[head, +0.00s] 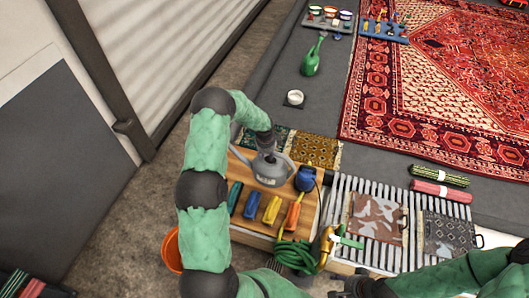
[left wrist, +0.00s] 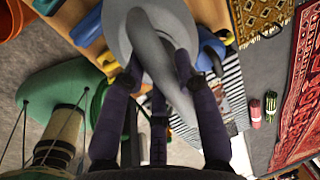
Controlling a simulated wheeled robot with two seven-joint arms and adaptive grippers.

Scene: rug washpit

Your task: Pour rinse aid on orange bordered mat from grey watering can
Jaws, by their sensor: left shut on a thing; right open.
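The grey watering can (head: 270,170) is at the back of the wooden board, upright. I cannot tell whether it is lifted. My left gripper (head: 266,150) reaches it from above and is shut on its handle. In the left wrist view the can (left wrist: 150,28) fills the top middle, its grey handle between my fingers (left wrist: 160,80). A mat with an orange-gold border (head: 316,149) lies just behind the board, right of the can; it also shows in the left wrist view (left wrist: 262,14). My right gripper (head: 346,284) is open at the bottom edge, partly cut off.
Several coloured brushes (head: 271,209), a blue item (head: 306,179) and a green hose (head: 294,255) crowd the board. A slatted grate (head: 392,200) with two mats is to the right. An orange bucket (head: 171,250) is left of the board.

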